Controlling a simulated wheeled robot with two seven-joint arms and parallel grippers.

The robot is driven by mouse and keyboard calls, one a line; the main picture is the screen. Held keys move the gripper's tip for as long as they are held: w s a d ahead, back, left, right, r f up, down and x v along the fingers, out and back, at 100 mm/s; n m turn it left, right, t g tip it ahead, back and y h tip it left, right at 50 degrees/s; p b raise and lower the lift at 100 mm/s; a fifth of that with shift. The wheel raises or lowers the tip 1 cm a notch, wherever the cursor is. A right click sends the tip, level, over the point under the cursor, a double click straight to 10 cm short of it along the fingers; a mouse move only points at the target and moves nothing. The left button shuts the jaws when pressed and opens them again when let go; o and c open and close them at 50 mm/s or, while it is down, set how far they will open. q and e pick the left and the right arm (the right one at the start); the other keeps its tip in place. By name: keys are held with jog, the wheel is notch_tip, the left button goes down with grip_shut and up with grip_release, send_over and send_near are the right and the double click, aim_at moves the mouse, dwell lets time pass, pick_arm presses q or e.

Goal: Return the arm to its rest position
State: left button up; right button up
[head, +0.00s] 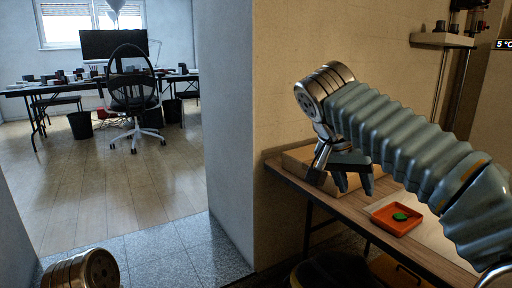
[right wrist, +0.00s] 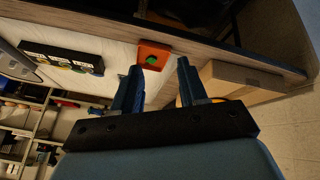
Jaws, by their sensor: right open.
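My right arm reaches in from the right in the head view, bent over the table (head: 432,252). Its gripper (head: 354,186) hangs above the table's left part, in front of a cardboard box. In the right wrist view the two fingers of the right gripper (right wrist: 159,66) stand apart with nothing between them. Beyond them lies an orange tray (right wrist: 153,45) with a green item (right wrist: 152,59) in it; the tray also shows in the head view (head: 386,222). A rounded metal part of my left arm (head: 84,271) shows at the bottom left; its gripper is out of view.
The cardboard box (right wrist: 240,78) sits at the table's end. A black rack with coloured items (right wrist: 62,58) stands on the pale mat (right wrist: 110,58). A wall corner (head: 228,130) stands left of the table. An office chair (head: 133,85) and desk are in the far room.

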jog(key=w+a+f+n+g+y, duration=0.1)
jog(key=w+a+f+n+y, duration=0.15)
jog(key=f, duration=0.95)
jog(key=w+a+f+n+y, duration=0.1)
jog(key=a+f+n, duration=0.15)
jog(key=f, duration=0.85)
jog(key=w+a+f+n+g+y, duration=0.1)
jog(key=w+a+f+n, duration=0.15)
jog(key=f, duration=0.95)
jog(key=s+a+f+g+y, duration=0.1)
jog(key=s+f+y, duration=0.1)
jog(key=s+f, duration=0.5)
jog(key=s+a+f+y, duration=0.2)
jog(key=s+f, duration=0.2)
jog(key=f, duration=0.7)
jog(key=s+d+f+m+y, duration=0.1)
jog(key=s+f+m, duration=0.1)
jog(key=s+f, duration=0.5)
jog(key=s, duration=0.4)
jog(key=shift+s+f, duration=0.3)
jog(key=shift+d, duration=0.1)
